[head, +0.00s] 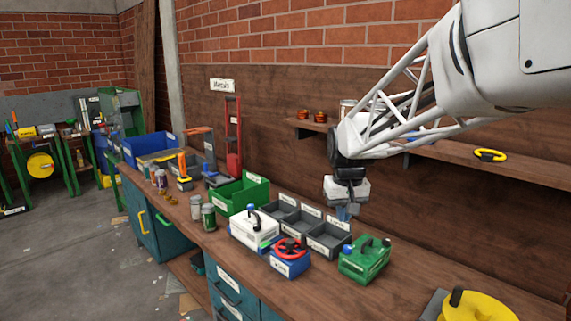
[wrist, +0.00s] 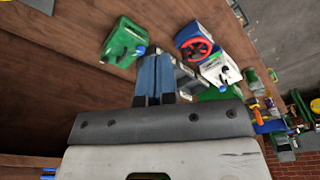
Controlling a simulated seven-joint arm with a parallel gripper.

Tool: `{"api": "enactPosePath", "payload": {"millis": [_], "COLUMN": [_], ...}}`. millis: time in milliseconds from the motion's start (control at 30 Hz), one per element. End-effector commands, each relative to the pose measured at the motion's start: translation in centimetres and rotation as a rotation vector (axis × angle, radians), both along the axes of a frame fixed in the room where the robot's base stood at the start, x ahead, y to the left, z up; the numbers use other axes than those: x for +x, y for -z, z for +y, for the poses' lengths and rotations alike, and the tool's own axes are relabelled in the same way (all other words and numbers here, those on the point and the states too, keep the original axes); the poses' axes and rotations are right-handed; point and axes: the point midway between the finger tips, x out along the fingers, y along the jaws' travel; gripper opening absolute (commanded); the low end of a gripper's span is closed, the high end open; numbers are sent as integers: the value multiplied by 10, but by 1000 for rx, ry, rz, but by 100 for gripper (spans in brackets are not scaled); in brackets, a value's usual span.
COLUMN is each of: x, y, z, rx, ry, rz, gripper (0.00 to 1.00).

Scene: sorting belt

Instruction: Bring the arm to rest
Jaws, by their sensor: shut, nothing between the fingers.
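My gripper (head: 347,213) hangs from my white arm above the back of the workbench (head: 420,287), over the right end of the grey divided tray (head: 329,249). In the wrist view its blue fingers (wrist: 155,72) are together and hold nothing. The fingers point down and stay apart from the bench things, as far as I can tell. They hide part of the grey tray in the wrist view.
A green bin (head: 240,195) is left. A shelf (head: 450,148) runs behind my arm. A yellow round thing (head: 478,306) lies front right.

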Motion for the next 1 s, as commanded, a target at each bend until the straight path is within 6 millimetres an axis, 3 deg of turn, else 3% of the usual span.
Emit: {"api": "enactPosePath", "payload": {"millis": [433, 1000], "x": [-121, -266], "y": [-10, 17], "z": [-22, -40], "rx": [5, 9], "ry": [52, 116], "rz": [-46, -99], "gripper": [0, 0]}}
